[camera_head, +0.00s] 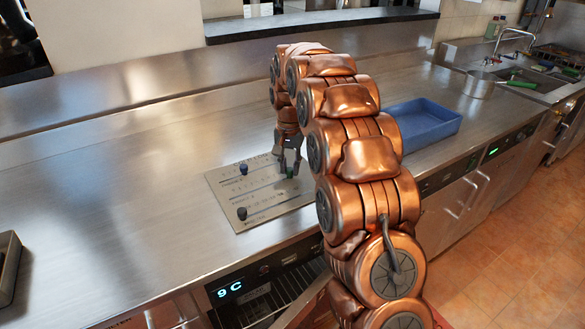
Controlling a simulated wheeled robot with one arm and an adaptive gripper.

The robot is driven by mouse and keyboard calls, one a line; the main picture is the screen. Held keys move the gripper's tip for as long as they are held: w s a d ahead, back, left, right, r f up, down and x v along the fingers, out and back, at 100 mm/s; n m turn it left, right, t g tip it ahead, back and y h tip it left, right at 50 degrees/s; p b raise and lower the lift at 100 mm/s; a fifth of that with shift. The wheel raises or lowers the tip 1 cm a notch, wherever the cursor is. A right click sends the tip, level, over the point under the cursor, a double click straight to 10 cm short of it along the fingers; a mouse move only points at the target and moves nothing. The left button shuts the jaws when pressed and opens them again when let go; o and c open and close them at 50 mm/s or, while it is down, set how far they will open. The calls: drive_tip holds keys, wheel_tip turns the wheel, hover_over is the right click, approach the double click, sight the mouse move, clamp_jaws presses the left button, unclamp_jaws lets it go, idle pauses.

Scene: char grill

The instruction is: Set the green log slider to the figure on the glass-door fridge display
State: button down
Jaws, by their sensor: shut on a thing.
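The slider panel (258,213) is a grey plate lying on the steel counter, with several marked rows. The green slider knob (290,173) is at the right part of the panel. My gripper (289,168) points down over it and is shut on it. The fridge display (230,289) below the counter's front edge reads "9 C". The panel's scale figures are too small to read, and my arm hides part of the counter to the right.
A blue tray (425,122) stands on the counter behind my arm to the right. A metal pot (480,84) and a sink (520,85) are farther right. A dark container (8,265) is at the left edge. The counter left of the panel is clear.

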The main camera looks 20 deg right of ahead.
sight(290, 168)
drive_tip(key=c, duration=1)
unclamp_jaws()
drive_tip(key=shift+o, duration=0.2)
wheel_tip(290, 168, up, 12)
idle(0.4)
